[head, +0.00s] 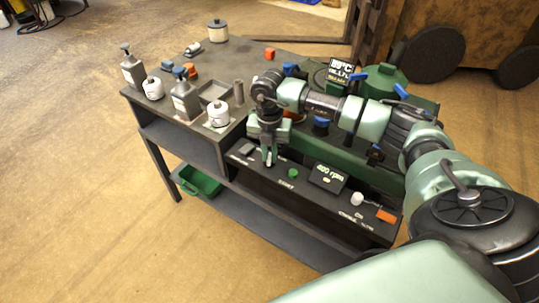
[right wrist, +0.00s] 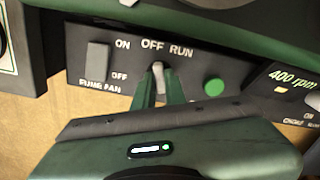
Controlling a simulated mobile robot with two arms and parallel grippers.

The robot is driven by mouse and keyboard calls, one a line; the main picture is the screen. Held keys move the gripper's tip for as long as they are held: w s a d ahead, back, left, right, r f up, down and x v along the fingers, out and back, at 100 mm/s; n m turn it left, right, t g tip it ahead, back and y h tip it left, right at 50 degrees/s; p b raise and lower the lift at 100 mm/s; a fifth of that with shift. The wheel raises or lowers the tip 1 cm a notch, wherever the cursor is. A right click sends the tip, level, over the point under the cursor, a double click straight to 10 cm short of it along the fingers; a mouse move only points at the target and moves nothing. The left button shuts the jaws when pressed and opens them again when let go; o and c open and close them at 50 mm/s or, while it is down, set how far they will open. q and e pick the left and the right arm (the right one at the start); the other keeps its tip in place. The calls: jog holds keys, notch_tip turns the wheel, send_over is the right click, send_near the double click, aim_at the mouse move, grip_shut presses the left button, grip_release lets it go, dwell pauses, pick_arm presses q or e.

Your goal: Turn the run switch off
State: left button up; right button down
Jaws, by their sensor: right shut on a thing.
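The run switch (right wrist: 158,69) is a small pale lever on the dark front panel (right wrist: 130,72), below the "OFF RUN" lettering in the right wrist view. My right gripper (right wrist: 160,88) has its green fingers closed around the lever, one on each side. The lever's top shows between the fingertips; its base is partly hidden, and I cannot tell which setting it is in. In the head view my right gripper (head: 269,160) points down at the panel, left of the green start button (head: 293,173). My left gripper is out of view.
A fume fan rocker switch (right wrist: 97,62) is left of the lever, and the green button (right wrist: 213,87) is right of it. A "400 rpm" display (head: 328,178) and a white knob (head: 357,199) lie farther right. Bottles (head: 186,102) and jars stand on the bench's left.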

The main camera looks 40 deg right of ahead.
aim_at(269, 157)
jog(key=shift+n, duration=0.7)
jog(key=c, duration=1.5)
grip_release()
jog(key=shift+o, duration=0.2)
jog(key=shift+r+b, duration=0.5)
jog(key=shift+r, duration=3.45)
